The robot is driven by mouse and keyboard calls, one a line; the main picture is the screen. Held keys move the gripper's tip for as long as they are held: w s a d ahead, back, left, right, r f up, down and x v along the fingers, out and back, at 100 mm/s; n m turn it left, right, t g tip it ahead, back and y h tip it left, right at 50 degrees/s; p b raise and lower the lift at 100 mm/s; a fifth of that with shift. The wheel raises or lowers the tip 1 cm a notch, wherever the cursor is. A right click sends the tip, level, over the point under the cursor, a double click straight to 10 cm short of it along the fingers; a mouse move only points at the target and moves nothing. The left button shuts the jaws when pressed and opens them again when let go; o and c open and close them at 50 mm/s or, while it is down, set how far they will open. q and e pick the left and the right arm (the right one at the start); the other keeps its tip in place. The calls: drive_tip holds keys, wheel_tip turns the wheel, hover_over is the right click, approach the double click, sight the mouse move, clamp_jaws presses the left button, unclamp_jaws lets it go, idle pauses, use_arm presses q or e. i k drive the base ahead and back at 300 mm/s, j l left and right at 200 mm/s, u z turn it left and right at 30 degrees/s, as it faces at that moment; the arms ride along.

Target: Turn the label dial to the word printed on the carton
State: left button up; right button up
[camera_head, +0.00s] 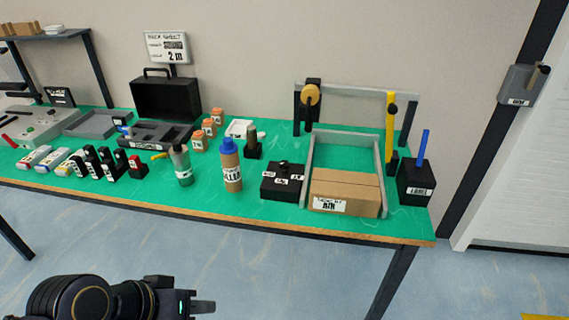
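The label dial is a small black box (282,184) with a knob on top and several small white word tags around it, too small to read surely. It stands on the green bench just left of the carton. The brown carton (346,186) lies between grey rails, and its white front label ends in a short word that looks like "AIR". My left gripper (204,301) is low at the bottom of the view, in front of the bench and away from the dial. Its finger opening is unclear. My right gripper is out of view.
A black box marked LABEL with a blue lever (424,144) stands right of the carton. A blue-capped bottle (231,168), a greenish bottle (181,166) and a dark stand (253,146) are left of the dial. The bench's front edge (300,231) separates my gripper from these.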

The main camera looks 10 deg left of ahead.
sight(283, 165)
drive_tip(key=i+j, duration=0.35)
drive_tip(key=i, duration=0.2)
drive_tip(key=i+j, duration=0.4)
drive_tip(key=i, duration=0.2)
